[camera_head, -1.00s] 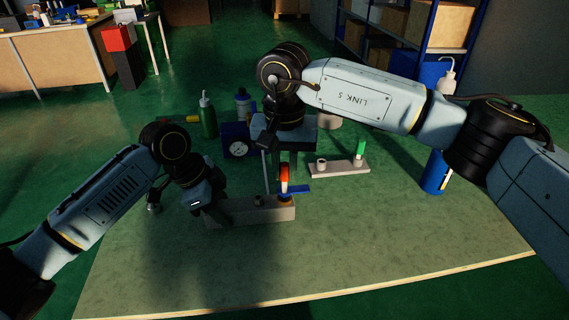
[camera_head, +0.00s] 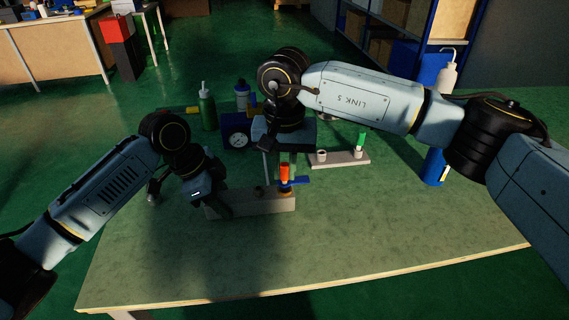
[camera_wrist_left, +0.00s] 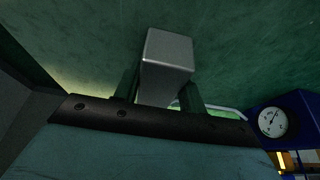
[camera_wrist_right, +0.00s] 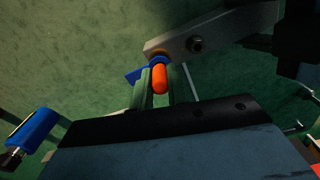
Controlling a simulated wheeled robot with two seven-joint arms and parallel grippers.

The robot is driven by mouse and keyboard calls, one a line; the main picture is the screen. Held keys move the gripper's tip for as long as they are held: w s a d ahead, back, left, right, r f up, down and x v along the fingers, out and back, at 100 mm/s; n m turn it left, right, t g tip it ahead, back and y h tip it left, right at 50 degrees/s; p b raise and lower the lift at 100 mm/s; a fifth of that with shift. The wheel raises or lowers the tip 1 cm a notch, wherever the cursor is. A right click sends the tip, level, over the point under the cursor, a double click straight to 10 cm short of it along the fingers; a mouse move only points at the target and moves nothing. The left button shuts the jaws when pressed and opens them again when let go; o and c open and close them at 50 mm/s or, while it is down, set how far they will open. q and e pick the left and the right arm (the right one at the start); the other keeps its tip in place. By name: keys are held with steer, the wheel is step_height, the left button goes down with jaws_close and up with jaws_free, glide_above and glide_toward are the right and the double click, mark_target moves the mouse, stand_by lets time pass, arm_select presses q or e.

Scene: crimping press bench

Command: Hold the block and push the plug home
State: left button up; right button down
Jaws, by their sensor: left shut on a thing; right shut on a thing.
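The grey block (camera_head: 262,205) lies on the bench, and its end (camera_wrist_left: 167,55) shows between the fingers in the left wrist view. My left gripper (camera_head: 216,203) is shut on this left end. The orange plug (camera_head: 285,171) stands upright at the block's right end. It also shows in the right wrist view (camera_wrist_right: 160,79), between the fingers of my right gripper (camera_wrist_right: 159,88), which is shut on it. A blue collar with a side tab (camera_head: 297,181) sits around the plug just above a yellow-orange ring (camera_wrist_right: 157,54). The plug's lower end is hidden.
Behind stands a second grey block (camera_head: 338,159) with a green plug (camera_head: 361,140). A blue gauge box (camera_head: 236,136), a green bottle (camera_head: 208,112) and a blue cylinder (camera_head: 433,168) are on the bench. The front of the bench (camera_head: 370,235) is clear.

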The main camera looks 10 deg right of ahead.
mark_target(285, 164)
steer(key=c, duration=1.3)
jaws_free()
step_height(285, 164, up, 12)
steer(key=shift+f, duration=0.1)
arm_select(q)
steer(key=o, duration=0.7)
steer(key=shift+r, duration=0.15)
arm_select(e)
steer(key=shift+r, duration=0.2)
